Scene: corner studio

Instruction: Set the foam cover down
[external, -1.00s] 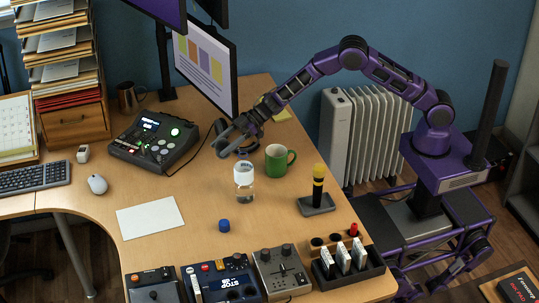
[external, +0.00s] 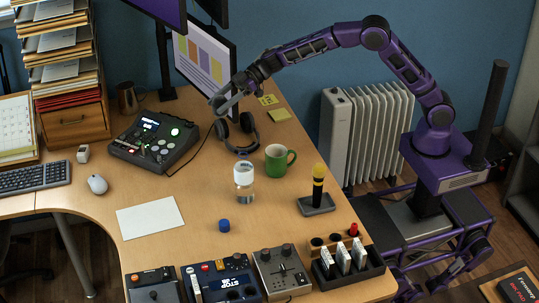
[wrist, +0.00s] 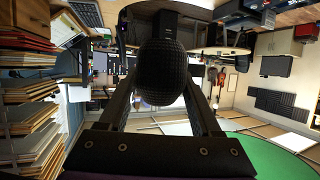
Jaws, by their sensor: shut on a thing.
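The foam cover (wrist: 163,75) is a dark, rounded ball with a fine grid texture in the wrist view. My gripper (wrist: 163,92) is shut on it, with one finger on each side. In the external view my gripper (external: 221,104) is raised in front of the monitor, above the back of the desk. The cover is small and dark there and hard to make out between the fingers.
Black headphones (external: 243,148) lie on the desk below my gripper. A white sheet (external: 150,218) lies at left. Bare desk (external: 190,190) lies between.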

